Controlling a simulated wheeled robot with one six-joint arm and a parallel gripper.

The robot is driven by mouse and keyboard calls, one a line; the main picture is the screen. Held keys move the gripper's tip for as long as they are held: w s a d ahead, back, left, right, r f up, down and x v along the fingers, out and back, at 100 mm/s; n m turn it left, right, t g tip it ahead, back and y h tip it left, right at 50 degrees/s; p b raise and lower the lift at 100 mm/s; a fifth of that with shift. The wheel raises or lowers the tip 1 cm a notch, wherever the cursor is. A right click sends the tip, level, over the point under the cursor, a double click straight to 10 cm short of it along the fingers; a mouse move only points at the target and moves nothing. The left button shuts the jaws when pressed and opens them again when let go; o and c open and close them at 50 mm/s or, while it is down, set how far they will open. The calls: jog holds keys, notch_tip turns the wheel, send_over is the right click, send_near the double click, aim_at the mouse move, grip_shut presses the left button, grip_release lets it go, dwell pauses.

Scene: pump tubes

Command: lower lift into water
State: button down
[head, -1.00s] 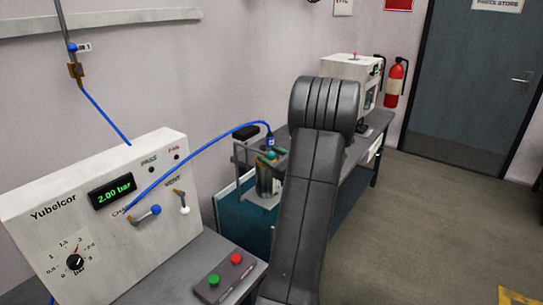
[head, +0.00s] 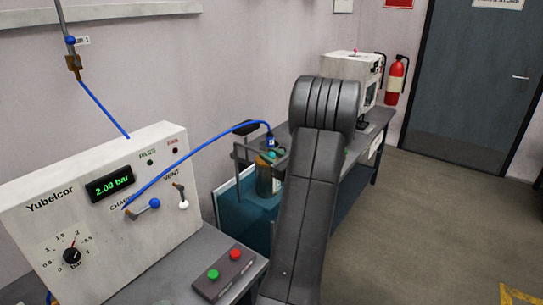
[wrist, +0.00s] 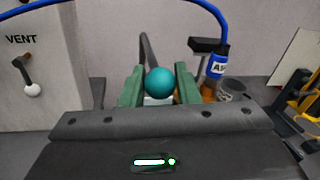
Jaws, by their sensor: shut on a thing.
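The lift is a grey frame (head: 240,155) carrying a brass-coloured cylinder (head: 265,180). Its lower part is down in the teal water of the tank (head: 236,222), and the upper cylinder is above the water. A blue hose (head: 200,150) runs to the blue fitting (head: 270,142) at its top; the fitting also shows in the wrist view (wrist: 217,66). In the wrist view, my gripper (wrist: 159,92) has its green fingers shut on the lift's teal ball knob (wrist: 160,82). In the head view my arm hides part of the lift and tank.
The test panel (head: 100,225) reads 2.00 bar, with charge and vent levers, at the left. A button box (head: 226,274) with green and red buttons stands in front of it. A bench with a white machine (head: 345,80) is behind. Floor on the right is clear.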

notch_tip(320, 180, down, 16)
jog(key=b, duration=1.1)
jog(key=shift+r+b, duration=0.15)
jog(key=shift+b, duration=0.2)
jog(key=c, duration=1.1)
grip_release()
jog(key=shift+r, duration=0.1)
jog(key=shift+s+d, duration=0.1)
jog(key=v, duration=1.3)
jog(key=shift+s+d+b, duration=0.25)
jog(key=shift+b, duration=0.15)
